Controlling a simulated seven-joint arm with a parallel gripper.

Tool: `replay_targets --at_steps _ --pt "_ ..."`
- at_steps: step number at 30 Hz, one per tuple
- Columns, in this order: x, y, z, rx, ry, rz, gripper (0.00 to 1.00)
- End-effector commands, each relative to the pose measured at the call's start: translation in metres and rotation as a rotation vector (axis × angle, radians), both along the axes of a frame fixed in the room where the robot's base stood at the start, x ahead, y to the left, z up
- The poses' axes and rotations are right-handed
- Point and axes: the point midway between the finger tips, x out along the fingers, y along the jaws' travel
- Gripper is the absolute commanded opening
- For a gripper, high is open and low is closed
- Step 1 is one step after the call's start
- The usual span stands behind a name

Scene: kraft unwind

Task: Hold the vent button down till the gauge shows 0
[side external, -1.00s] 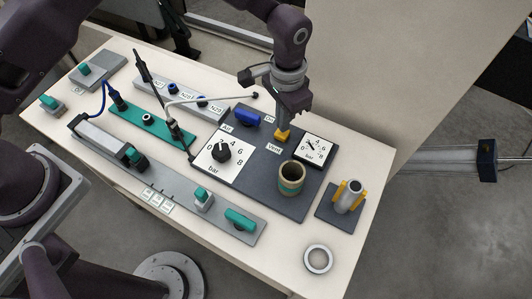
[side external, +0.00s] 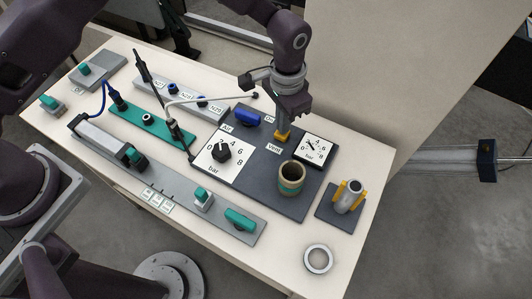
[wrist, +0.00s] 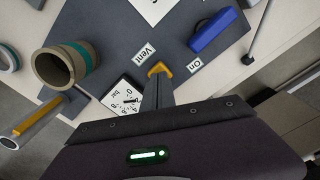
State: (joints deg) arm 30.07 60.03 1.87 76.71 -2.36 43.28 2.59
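The vent button (side external: 282,135) is a yellow block on the dark panel, near the "Vent" label. My gripper (side external: 284,125) points down over it with its fingers together. In the wrist view the fingertips (wrist: 158,80) meet the yellow button (wrist: 160,69) and cover part of it; whether it is pressed in is not clear. The gauge (side external: 314,151) is a white square marked in bar, right of the button. Its dark needle is off to the upper left of the dial, but its exact reading is too small to tell. The gauge also shows in the wrist view (wrist: 121,97), partly hidden.
A blue "On" switch (side external: 247,118) lies left of the button. A dial (side external: 222,152) marked in bar sits on the same panel. A cup with a teal band (side external: 291,178) stands close in front of the gauge. A cylinder with yellow prongs (side external: 347,196) and a ring (side external: 318,259) are further right.

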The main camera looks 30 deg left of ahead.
Motion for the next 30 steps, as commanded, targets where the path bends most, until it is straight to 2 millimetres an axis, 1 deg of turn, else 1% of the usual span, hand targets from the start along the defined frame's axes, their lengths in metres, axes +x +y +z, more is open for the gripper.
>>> replay_targets --at_steps 11,30 --pt "0.000 0.000 -0.012 0.001 0.002 0.000 0.00" --pt "0.000 0.000 -0.014 0.000 0.001 0.000 0.00"
